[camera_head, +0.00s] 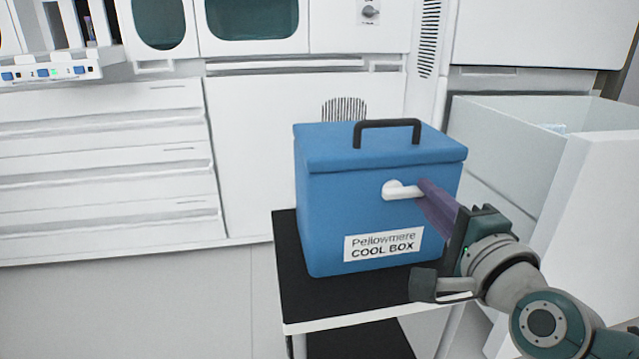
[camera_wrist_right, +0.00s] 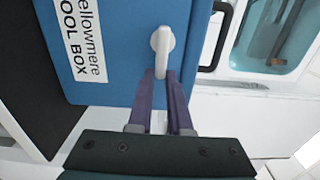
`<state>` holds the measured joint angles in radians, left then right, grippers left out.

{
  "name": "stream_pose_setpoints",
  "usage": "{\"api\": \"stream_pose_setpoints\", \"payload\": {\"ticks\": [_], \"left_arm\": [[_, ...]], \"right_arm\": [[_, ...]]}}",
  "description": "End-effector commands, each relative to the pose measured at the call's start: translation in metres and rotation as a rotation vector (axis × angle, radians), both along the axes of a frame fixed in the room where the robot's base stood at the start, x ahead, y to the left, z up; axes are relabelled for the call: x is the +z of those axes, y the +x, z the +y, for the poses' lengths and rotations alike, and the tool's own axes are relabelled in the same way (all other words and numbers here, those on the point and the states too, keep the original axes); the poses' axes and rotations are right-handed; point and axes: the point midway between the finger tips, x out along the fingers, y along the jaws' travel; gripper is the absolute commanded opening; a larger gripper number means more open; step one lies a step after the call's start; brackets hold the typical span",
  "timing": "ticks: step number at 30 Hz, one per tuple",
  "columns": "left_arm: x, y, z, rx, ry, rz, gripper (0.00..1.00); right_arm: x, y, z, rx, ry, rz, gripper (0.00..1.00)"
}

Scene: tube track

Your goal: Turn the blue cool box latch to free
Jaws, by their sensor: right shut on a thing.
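The blue cool box (camera_head: 330,205) stands upright with its lid down, and its front face fills much of the right wrist view (camera_wrist_right: 125,60). Its white latch (camera_head: 394,190) is on the upper front, with the lever lying about level and pointing right in the head view. My right gripper (camera_head: 422,188) comes in from the right with its purple fingers shut on the lever's free end. In the right wrist view the fingers (camera_wrist_right: 160,82) lie on either side of the latch lever (camera_wrist_right: 162,45). The fingers hide the lever's tip in the head view. My left gripper is not in view.
The box rests on a black-topped stand (camera_head: 305,304). A black carry handle (camera_head: 388,124) rises from the lid. A large open white bin or drawer (camera_head: 583,185) is close on the right, near my right arm. White drawers (camera_head: 105,165) line the left back.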

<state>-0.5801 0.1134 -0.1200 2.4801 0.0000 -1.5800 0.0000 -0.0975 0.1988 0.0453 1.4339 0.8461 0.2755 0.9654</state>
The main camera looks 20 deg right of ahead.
Motion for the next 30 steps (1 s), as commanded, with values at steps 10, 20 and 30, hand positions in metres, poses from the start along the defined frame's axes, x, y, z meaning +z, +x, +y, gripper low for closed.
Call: {"api": "stream_pose_setpoints", "payload": {"ticks": [10, 20, 30], "left_arm": [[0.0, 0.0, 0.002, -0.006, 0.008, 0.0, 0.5], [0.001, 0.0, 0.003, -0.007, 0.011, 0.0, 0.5], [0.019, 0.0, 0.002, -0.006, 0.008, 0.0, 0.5]], "right_arm": [[-0.001, 0.0, 0.0, 0.0, 0.001, 0.002, 0.41], [0.0, -0.001, 0.0, 0.0, 0.0, 0.002, 0.47], [0.001, -0.055, 0.013, 0.001, 0.0, 0.006, 0.47]]}}
